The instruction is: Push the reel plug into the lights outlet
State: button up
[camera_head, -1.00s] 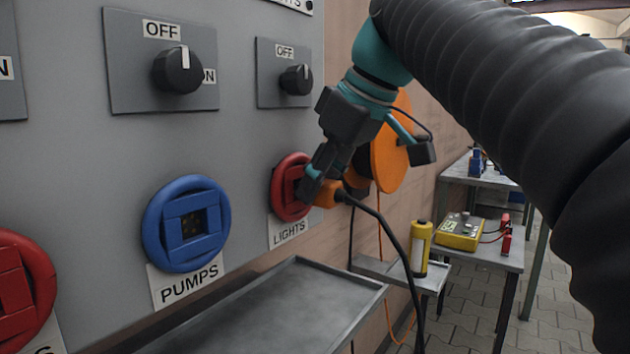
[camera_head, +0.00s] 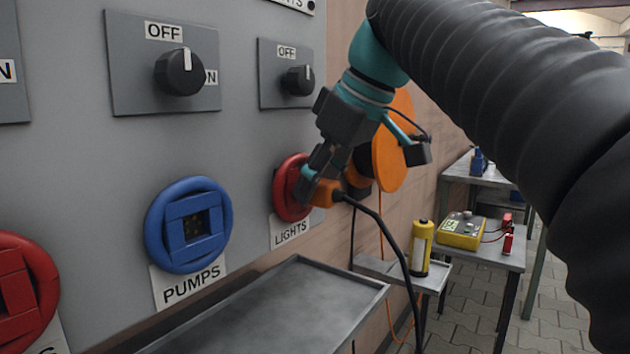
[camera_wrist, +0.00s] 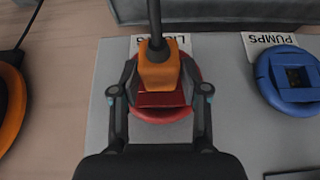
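The lights outlet (camera_head: 287,188) is a round red socket on the grey panel, above its LIGHTS label. The reel plug (camera_head: 325,192) is orange with a black cable running down from it. My gripper (camera_head: 312,186) is shut on the plug right in front of the lights outlet. In the wrist view the plug (camera_wrist: 158,70) sits between the two fingers of my gripper (camera_wrist: 158,80), over the red outlet (camera_wrist: 165,108). The plug hides the socket opening, so I cannot tell how far in it is.
The blue pumps outlet (camera_head: 188,225) is left of the lights outlet. Switch knobs (camera_head: 180,73) sit above. A metal tray (camera_head: 270,310) juts out below. The orange reel (camera_head: 393,150) hangs on the wall behind my gripper. A side table holds a yellow box (camera_head: 460,231).

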jog(key=shift+o, duration=0.6)
jog(key=v, duration=0.7)
jog(key=shift+r, duration=0.2)
jog(key=shift+s, duration=0.1)
